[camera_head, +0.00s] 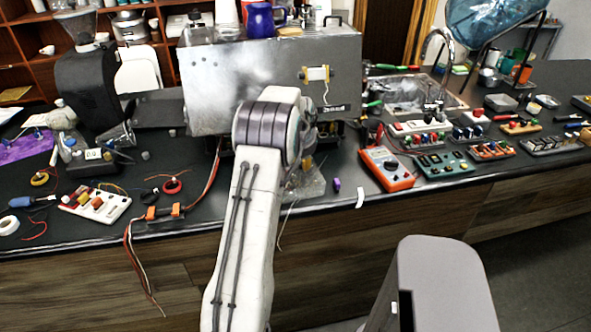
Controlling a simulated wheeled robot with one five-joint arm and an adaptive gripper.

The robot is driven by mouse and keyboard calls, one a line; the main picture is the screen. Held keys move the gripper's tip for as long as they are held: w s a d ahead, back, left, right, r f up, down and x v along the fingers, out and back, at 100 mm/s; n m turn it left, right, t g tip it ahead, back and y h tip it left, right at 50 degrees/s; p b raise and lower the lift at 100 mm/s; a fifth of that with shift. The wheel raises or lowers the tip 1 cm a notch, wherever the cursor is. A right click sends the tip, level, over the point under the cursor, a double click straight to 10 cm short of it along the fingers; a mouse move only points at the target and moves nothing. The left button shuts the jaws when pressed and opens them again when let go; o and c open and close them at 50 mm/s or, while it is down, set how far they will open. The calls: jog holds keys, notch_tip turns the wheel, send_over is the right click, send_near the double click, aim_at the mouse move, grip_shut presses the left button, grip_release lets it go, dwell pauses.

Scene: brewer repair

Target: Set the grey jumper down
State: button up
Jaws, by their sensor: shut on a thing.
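My arm rises through the middle of the view, and its big joint hides what lies behind it. I cannot make out my gripper or its fingertips; they are hidden behind the arm. I cannot pick out the grey jumper for sure. The brewer's large metal housing (215,85) stands on the dark bench behind my arm. A small yellow and white part (316,74) is fixed on its front, with a wire hanging down. A clear plastic bag (312,187) lies at the housing's foot, partly behind my arm.
An orange multimeter (386,168) and a teal terminal board (443,163) lie right of my arm. A white block with coloured knobs (95,203) and an orange-clipped wire harness (165,212) lie left. A purple piece (336,185) lies near the front edge. Bare bench (170,155) shows left of the housing.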

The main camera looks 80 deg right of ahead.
jog(key=shift+w+f+b, duration=0.15)
jog(key=shift+f+b, duration=0.2)
jog(key=shift+f, duration=0.85)
jog(key=shift+f, duration=0.15)
jog(key=o, duration=0.5)
